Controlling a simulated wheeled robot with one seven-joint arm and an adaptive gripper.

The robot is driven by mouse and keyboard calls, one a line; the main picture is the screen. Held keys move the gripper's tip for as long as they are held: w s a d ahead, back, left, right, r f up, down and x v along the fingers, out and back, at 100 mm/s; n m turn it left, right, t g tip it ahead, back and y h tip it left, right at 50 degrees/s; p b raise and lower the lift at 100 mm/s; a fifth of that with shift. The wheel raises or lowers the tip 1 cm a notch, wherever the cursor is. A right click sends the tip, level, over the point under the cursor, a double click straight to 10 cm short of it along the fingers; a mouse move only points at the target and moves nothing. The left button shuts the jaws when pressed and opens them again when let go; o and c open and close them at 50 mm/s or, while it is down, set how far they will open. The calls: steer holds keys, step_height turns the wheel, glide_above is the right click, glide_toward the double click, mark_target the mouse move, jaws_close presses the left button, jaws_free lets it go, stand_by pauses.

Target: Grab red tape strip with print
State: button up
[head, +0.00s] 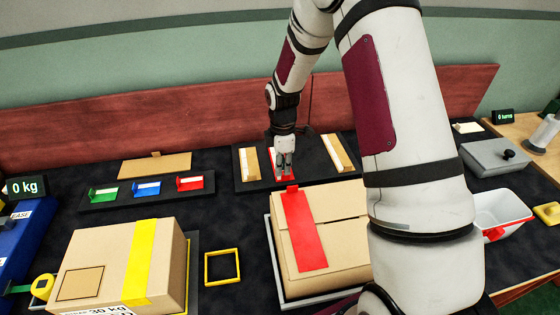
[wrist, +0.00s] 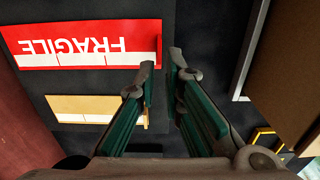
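The red strip with white FRAGILE print (wrist: 85,42) lies flat on the black tray (wrist: 95,82), seen upside down in the wrist view. In the head view the red strip (head: 273,163) lies between two tan strips and is partly hidden by my gripper (head: 284,170). The left fingertip overlaps the strip's right end in the picture. I cannot tell whether it touches the strip.
A tan strip (head: 249,163) lies left of the red one and another (head: 336,153) right. In front stands a carton (head: 340,240) with plain red tape (head: 303,230). Another carton (head: 95,260) has yellow tape (head: 140,258).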

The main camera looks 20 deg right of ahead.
steer(key=shift+f, duration=1.9)
jaws_close()
steer(key=shift+r, duration=0.1)
